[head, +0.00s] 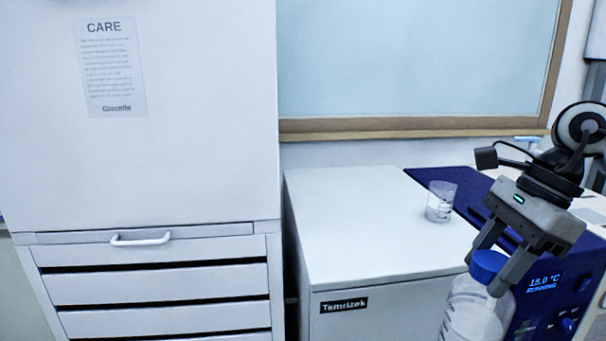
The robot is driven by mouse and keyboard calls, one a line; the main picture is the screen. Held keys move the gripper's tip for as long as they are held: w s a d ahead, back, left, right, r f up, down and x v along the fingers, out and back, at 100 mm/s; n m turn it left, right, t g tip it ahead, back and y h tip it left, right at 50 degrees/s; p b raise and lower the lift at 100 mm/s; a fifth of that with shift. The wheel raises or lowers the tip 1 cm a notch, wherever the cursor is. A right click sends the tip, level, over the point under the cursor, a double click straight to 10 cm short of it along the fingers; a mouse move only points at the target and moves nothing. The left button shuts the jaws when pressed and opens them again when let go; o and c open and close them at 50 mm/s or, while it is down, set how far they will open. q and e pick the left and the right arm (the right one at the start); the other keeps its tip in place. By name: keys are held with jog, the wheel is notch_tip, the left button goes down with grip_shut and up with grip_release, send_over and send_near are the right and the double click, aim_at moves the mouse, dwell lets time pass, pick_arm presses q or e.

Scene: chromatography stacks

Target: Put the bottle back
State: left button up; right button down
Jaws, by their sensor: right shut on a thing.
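A clear bottle (472,316) with a blue cap (487,264) hangs upright at the lower right of the head view. My right gripper (489,270) comes from the upper right and is shut on the bottle at its cap. The bottle is in front of the white and blue machine, and its lower part is cut off by the picture's bottom edge. My left gripper is not in view.
A small clear beaker (440,203) stands on the white machine top (350,215). A display (543,283) on the blue front reads 15.0 °C. A tall white cabinet (150,170) with a handle (141,239) and drawers fills the left. Much of the white top is bare.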

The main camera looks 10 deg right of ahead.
jog(key=w+a+f+n+g+h+p, duration=0.1)
jog(key=a+f+n+g+h, duration=0.1)
jog(key=a+f+n, duration=0.4)
jog(key=w+a+f+n+g+h+p, duration=0.1)
jog(key=a+f+n, duration=0.5)
jog(key=n, duration=0.9)
jog(key=shift+w+a+f+g+h, duration=0.25)
jog(key=shift+w+a+g+h, duration=0.4)
jog(key=shift+a+g, duration=0.8)
jog(key=shift+s, duration=0.1)
